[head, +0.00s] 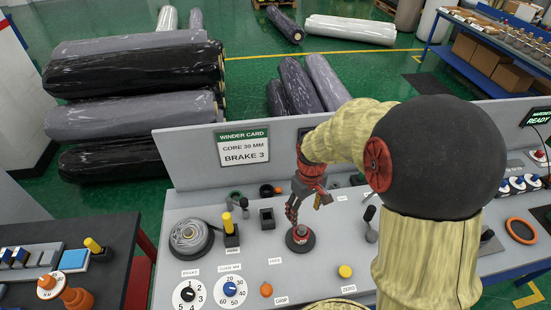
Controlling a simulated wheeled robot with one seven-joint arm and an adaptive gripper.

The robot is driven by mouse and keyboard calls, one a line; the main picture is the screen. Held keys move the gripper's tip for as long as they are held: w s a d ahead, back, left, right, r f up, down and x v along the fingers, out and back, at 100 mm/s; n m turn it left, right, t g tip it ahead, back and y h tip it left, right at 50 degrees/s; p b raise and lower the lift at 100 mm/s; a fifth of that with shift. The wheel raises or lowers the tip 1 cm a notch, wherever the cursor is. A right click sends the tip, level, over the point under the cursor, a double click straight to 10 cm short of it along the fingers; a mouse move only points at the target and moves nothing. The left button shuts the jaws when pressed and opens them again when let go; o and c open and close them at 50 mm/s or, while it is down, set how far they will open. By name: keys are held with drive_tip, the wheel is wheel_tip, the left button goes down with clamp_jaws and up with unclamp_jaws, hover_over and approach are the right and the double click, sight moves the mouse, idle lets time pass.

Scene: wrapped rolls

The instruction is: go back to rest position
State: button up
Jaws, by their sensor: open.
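My gripper (308,203) hangs at the end of my arm over the middle of the grey control panel (215,268). Its fingers are apart and point down, with nothing seen between them. A round black base with a red part (300,238) is just below the fingers; I cannot tell whether they touch it. My arm, in a pale yellow sleeve with a dark joint, covers the right middle of the panel and hides what lies behind it.
A brake dial (189,294) and a core dial (229,290) sit at the panel's front left. A yellow-topped lever (230,230) and a grey coil (191,237) stand behind them. The upright back board (182,157) bears a winder card (236,148). Wrapped rolls (130,120) lie behind.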

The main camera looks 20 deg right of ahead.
drive_tip(key=s+a+r+m+t+b, duration=0.1)
drive_tip(key=s+a+r+t+b, duration=0.4)
drive_tip(key=s+a+r+b, duration=0.6)
drive_tip(key=shift+s+a+r+t, duration=0.3)
drive_tip(key=shift+s+a, duration=0.2)
drive_tip(key=shift+s, duration=0.1)
drive_tip(key=shift+c, duration=0.8)
